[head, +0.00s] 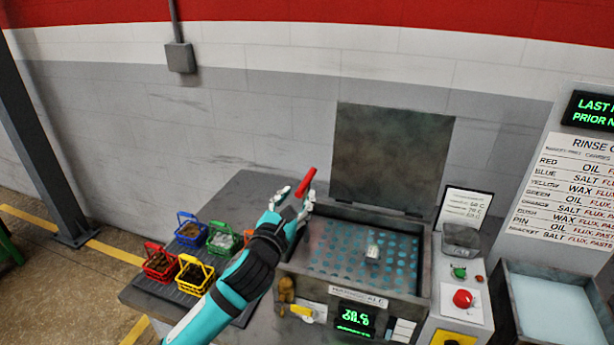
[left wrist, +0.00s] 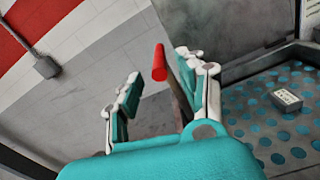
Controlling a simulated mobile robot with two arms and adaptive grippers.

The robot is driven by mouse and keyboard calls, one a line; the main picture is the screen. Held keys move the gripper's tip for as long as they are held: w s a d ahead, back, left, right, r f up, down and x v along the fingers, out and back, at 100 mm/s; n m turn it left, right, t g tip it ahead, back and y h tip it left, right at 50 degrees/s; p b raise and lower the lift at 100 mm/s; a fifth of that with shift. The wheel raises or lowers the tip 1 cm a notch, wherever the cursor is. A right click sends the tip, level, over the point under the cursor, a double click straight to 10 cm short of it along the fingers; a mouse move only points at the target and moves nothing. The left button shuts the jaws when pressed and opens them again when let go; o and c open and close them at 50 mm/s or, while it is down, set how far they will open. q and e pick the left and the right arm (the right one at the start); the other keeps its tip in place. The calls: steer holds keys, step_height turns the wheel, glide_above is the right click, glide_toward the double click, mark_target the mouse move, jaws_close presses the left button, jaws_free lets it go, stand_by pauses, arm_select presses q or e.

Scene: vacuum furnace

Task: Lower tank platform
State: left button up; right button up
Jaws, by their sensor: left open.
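The tank (head: 340,285) stands open on the bench, its lid (head: 390,155) raised at the back. Inside is the perforated platform (head: 335,246), teal showing through its holes, also seen in the left wrist view (left wrist: 250,125). A small pale block (head: 373,253) rests on it. A lever with a red grip (head: 306,182) rises at the tank's left side. My left gripper (head: 292,199) is open at this lever. In the left wrist view the red grip (left wrist: 159,62) shows between the fingers, nearer the right one. Contact cannot be told. My right gripper is out of view.
Several small coloured baskets (head: 192,272) stand on a dark rack left of my arm. A panel with a red button (head: 463,298) and a green knob (head: 459,272) is right of the tank. A second basin (head: 560,310) is at the far right.

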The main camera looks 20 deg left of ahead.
mark_target(307, 182)
arm_select(q)
steer(key=w+p, duration=0.1)
steer(key=w, duration=0.6)
steer(key=shift+w+d, duration=0.15)
steer(key=shift+w, duration=0.2)
steer(key=shift+c, duration=0.5)
jaws_close()
